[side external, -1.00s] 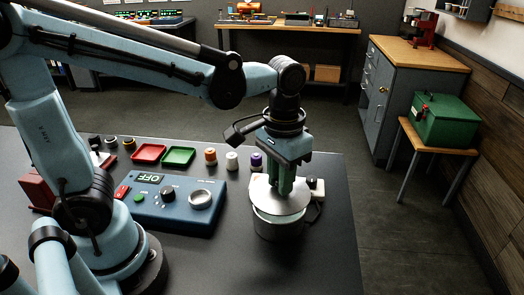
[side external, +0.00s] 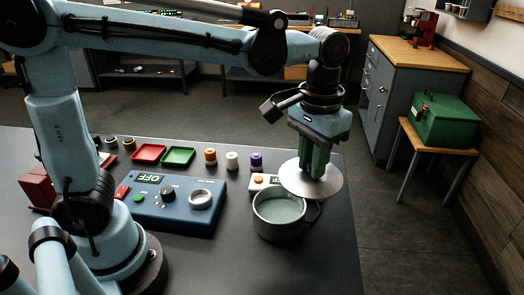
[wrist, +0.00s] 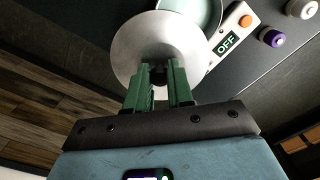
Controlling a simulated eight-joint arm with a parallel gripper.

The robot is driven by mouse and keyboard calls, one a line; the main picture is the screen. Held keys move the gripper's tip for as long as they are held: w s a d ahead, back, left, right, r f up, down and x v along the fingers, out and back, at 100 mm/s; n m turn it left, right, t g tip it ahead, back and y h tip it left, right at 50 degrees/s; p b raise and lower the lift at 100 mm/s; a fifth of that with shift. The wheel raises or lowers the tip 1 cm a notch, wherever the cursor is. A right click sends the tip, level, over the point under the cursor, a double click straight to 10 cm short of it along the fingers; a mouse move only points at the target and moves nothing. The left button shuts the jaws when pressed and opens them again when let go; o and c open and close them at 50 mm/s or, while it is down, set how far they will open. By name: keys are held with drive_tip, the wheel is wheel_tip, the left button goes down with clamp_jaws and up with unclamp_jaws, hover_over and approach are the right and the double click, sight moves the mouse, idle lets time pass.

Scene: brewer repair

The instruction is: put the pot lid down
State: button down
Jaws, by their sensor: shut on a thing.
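My gripper (side external: 317,172) has green fingers and is shut on the pot lid (side external: 296,186), a round silver disc. The lid is held above the table, to the right of and behind the pot (side external: 280,224). The pot is grey with a handle and stands uncovered, showing a pale greenish inside. In the wrist view the gripper (wrist: 162,82) holds the lid (wrist: 135,48) by a dark knob between the fingers. The lid overlaps part of the pot's rim (wrist: 222,12) there. The knob is hidden in the side view.
A small white box with an orange button (side external: 260,180) sits behind the pot, its display reading OFF in the wrist view. A blue control panel (side external: 172,206) lies to the left. The table's right edge is close.

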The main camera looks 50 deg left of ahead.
drive_tip(key=w+a+f, duration=0.3)
drive_tip(key=w+a, duration=0.1)
drive_tip(key=a, duration=0.2)
drive_tip(key=w+a+f, duration=0.4)
drive_tip(key=w+a, duration=0.1)
drive_tip(key=a, duration=0.1)
drive_tip(key=w+a+f, duration=0.4)
drive_tip(key=w+a, duration=0.1)
drive_tip(key=a, duration=0.1)
drive_tip(key=shift+w+a+f, duration=0.1)
drive_tip(key=shift+w+a, duration=0.1)
drive_tip(key=shift+a, duration=0.1)
drive_tip(key=shift+a+f, duration=0.1)
drive_tip(key=shift+f, duration=1.95)
drive_tip(key=shift+f, duration=0.1)
drive_tip(key=c, duration=1.4)
unclamp_jaws()
drive_tip(key=shift+c, duration=0.2)
drive_tip(key=o, duration=0.4)
drive_tip(key=shift+o, duration=0.2)
